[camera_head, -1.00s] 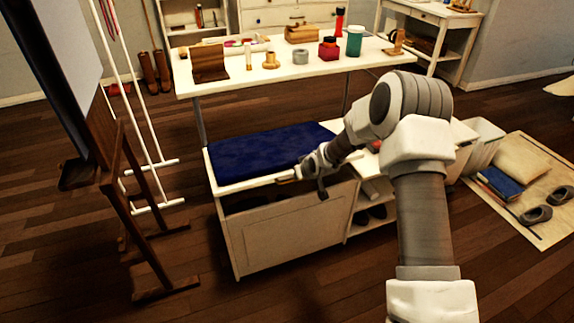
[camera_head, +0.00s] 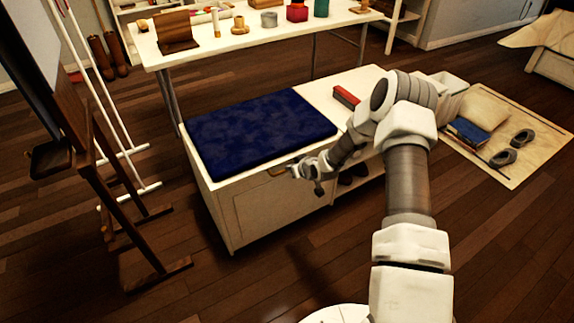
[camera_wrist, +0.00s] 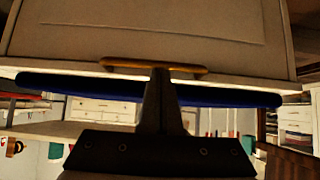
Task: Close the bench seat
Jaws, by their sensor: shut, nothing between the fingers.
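The white bench (camera_head: 265,215) has a seat with a dark blue cushion (camera_head: 262,130) on top. The seat lies level on the bench box, and I see no dark gap under its front edge in the head view. A small wooden handle (camera_head: 277,172) is at the front edge. My gripper (camera_head: 294,171) is shut and empty, just right of the handle in the head view. The wrist view shows my gripper (camera_wrist: 160,74) overlapping the handle (camera_wrist: 120,64); I cannot tell if they touch. The cushion's edge (camera_wrist: 230,97) shows below it there.
A red item (camera_head: 346,97) lies on the bench's white right part. A white table (camera_head: 345,22) with several small items stands behind. A wooden easel (camera_head: 95,150) is close on the left. A mat (camera_head: 535,165) with slippers is at the right. Floor in front is clear.

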